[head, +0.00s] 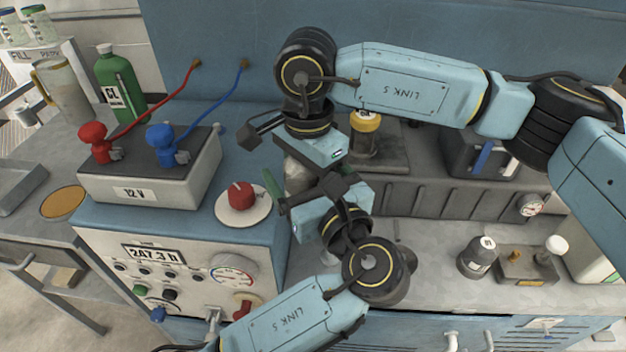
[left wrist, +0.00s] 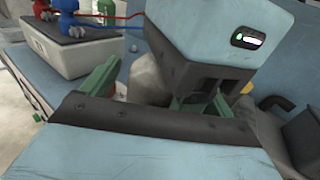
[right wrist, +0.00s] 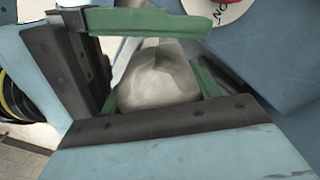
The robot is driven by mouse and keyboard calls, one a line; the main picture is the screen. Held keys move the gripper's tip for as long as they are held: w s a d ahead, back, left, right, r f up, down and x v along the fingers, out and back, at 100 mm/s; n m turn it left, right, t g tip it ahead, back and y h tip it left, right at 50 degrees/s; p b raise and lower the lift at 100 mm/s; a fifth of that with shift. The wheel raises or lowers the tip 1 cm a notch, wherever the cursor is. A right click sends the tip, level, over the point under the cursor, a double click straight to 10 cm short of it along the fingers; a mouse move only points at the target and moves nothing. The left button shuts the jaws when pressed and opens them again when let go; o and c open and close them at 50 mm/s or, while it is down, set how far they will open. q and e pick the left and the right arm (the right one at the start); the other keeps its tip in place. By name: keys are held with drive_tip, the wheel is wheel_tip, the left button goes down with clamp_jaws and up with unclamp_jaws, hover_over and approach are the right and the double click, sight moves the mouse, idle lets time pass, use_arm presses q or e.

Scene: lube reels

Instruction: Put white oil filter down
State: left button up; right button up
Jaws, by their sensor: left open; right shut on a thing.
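The white oil filter (head: 296,174) shows as a pale, greyish-white rounded body between my two grippers in the head view, partly hidden by them. My right gripper (head: 292,158) comes from above and is shut on it. In the right wrist view the filter (right wrist: 158,75) fills the space between the green fingers. My left gripper (head: 304,190) is open just below, its fingers on either side of the filter. In the left wrist view the filter (left wrist: 148,78) sits between the green fingers, partly covered by the right gripper's body. I cannot tell whether the left fingers touch it.
A red knob (head: 240,195) on a round white plate stands left of the grippers. A 12 V box (head: 150,175) with red and blue clamps is farther left. A yellow-topped container (head: 364,135) stands just right. The grey bench at right (head: 430,245) has free room.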

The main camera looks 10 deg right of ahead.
use_arm(q)
drive_tip(key=c, duration=1.2)
drive_tip(key=shift+c, duration=0.3)
use_arm(e)
drive_tip(key=o, duration=1.1)
use_arm(q)
drive_tip(key=shift+w, duration=0.1)
use_arm(e)
drive_tip(key=shift+o, duration=0.8)
use_arm(q)
drive_tip(key=shift+a, duration=0.1)
use_arm(e)
drive_tip(key=shift+s, duration=0.15)
